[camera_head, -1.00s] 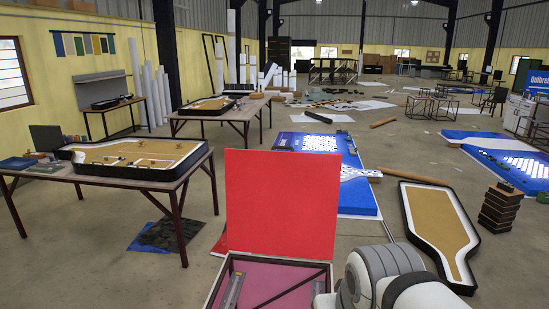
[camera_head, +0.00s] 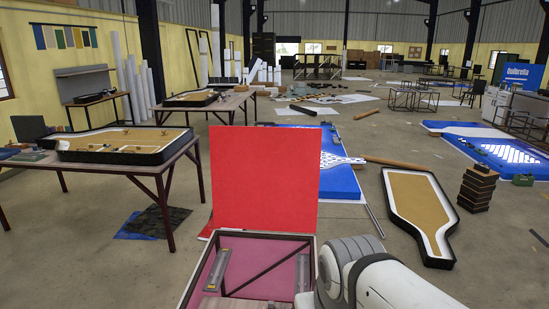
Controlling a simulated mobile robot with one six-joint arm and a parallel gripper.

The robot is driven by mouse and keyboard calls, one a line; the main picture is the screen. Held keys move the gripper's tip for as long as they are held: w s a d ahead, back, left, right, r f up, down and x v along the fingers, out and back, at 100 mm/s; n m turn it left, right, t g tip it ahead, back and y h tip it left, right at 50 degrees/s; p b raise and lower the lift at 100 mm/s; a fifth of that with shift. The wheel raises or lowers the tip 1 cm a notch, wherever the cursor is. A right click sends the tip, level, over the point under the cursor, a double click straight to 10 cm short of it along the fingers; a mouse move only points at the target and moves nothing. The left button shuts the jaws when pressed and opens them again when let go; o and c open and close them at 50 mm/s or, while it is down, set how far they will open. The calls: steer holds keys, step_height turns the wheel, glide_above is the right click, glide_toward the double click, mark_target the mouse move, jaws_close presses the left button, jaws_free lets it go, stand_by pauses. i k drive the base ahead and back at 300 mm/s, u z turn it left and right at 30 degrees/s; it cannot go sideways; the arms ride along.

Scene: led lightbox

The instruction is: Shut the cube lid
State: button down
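The cube is an open box with a pink interior and a dark and white rim (camera_head: 250,236), at the bottom centre of the head view. Its red lid (camera_head: 263,178) stands upright at the far side of the box, so the box is open. Inside are grey fittings and a dark diagonal bar. The near part of the box is cut off by the frame's lower edge. My white and grey arm is at the lower right, beside the box's right side and overlapping it in the picture. My gripper is not in view.
A table (camera_head: 172,160) with a bottle-shaped tray stands on the left. Another bottle-shaped tray (camera_head: 416,207) lies on the floor at right, near a stack of dark blocks (camera_head: 477,188). Blue panels (camera_head: 340,181) lie behind the lid. Bare floor shows between these things.

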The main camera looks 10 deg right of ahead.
mark_target(263, 177)
steer(key=k, duration=0.95)
steer(key=z, duration=0.55)
steer(key=i, duration=1.3)
steer(key=z, duration=0.85)
steer(key=i, duration=1.7)
steer(key=u, duration=0.6)
steer(key=i, duration=1.55)
steer(key=u, duration=0.7)
steer(key=i, duration=0.4)
steer(key=u, duration=0.4)
steer(key=k, duration=0.65)
steer(key=u, duration=0.25)
steer(key=i, duration=0.65)
steer(key=z, duration=0.1)
